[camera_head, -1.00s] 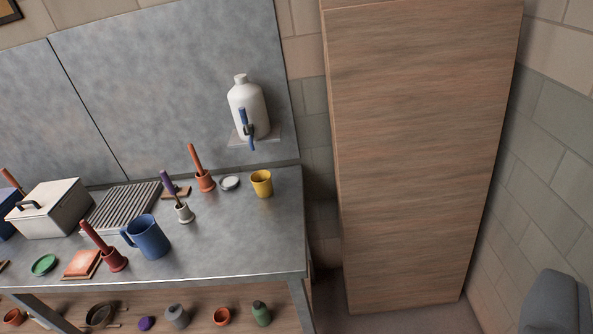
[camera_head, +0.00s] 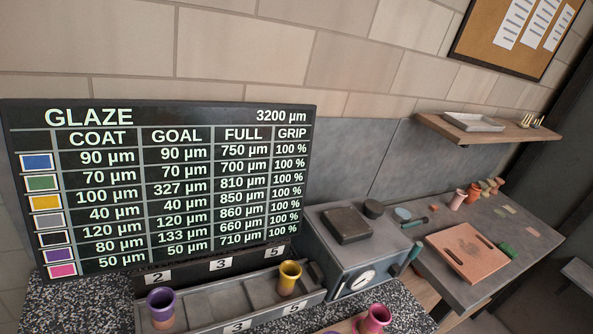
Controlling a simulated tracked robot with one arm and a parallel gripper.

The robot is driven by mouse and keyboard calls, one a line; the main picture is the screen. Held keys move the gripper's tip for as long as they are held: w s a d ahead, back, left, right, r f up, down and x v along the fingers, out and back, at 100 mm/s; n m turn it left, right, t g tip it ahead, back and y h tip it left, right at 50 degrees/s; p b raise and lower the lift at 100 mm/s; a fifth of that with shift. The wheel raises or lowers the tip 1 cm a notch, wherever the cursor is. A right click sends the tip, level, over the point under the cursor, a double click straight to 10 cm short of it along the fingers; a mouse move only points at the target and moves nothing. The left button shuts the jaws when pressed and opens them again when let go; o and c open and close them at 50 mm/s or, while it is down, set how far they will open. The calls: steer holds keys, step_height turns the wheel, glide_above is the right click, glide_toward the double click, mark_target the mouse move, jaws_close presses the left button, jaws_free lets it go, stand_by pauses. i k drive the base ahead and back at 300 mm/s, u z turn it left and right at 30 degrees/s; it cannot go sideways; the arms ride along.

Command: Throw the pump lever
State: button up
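No part is marked as the pump lever. A grey-blue box (camera_head: 330,262) with a round white dial (camera_head: 359,282) stands right of the glaze board. A teal handle (camera_head: 410,258) sticks up at a slant at the box's right side; I cannot tell whether it is the pump lever. A dark square slab (camera_head: 346,225) lies on top of the box. My gripper is not in view.
The glaze board (camera_head: 165,180) fills the left. Below it, a grey tray (camera_head: 208,305) has numbered labels, with a yellow cup (camera_head: 289,277) and a purple cup (camera_head: 161,307). A pink cup (camera_head: 375,319) is near the bottom edge. A bench (camera_head: 527,236) and shelf (camera_head: 468,127) are at right.

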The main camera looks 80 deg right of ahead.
mark_target(418, 246)
steer(key=z, duration=2.95)
steer(key=k, duration=0.9)
steer(key=z, duration=0.05)
steer(key=i, duration=0.9)
steer(key=u, duration=0.15)
